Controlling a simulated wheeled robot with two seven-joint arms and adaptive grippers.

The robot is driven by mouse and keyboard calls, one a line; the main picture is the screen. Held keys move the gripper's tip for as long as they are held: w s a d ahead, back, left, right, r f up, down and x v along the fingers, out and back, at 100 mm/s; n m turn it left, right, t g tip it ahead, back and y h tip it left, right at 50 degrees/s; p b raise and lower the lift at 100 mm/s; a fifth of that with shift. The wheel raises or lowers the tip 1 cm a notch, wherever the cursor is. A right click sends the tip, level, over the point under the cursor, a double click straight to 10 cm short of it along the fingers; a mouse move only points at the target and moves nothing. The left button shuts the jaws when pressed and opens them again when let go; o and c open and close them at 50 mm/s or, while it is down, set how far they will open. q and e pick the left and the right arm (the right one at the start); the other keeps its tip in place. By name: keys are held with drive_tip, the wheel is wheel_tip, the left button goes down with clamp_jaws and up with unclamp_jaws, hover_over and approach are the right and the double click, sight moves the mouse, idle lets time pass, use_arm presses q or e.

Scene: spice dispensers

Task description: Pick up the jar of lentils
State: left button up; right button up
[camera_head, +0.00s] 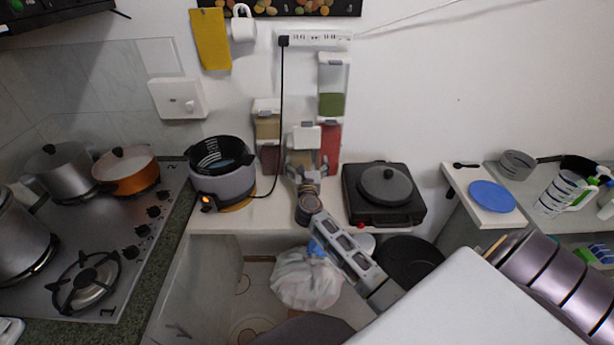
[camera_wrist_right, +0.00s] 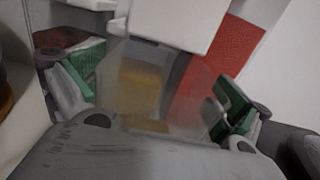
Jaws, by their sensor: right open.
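Several clear spice dispensers with white lids stand against the wall at the back of the counter. The front one (camera_wrist_right: 140,85) has a white lid and a yellowish-tan content; it also shows in the head view (camera_head: 304,138). I cannot tell for certain which one holds lentils. A dispenser with red content (camera_head: 330,146) stands just right of it, and it shows in the right wrist view (camera_wrist_right: 225,60). My right gripper (camera_head: 303,175) is open, its fingers (camera_wrist_right: 160,105) on either side of the front dispenser. Contact is not clear. My left gripper is not in view.
A grey and black fryer (camera_head: 222,172) stands left of the dispensers, a black hot plate with a lidded pan (camera_head: 384,187) right. A green-filled dispenser (camera_head: 333,90) is above, and a black cable (camera_head: 283,100) hangs close by. A stove with pots (camera_head: 95,230) is at left.

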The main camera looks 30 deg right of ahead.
idle(0.5)
drive_tip(key=shift+r, duration=0.15)
drive_tip(key=c, duration=1.5)
drive_tip(key=shift+r, duration=0.1)
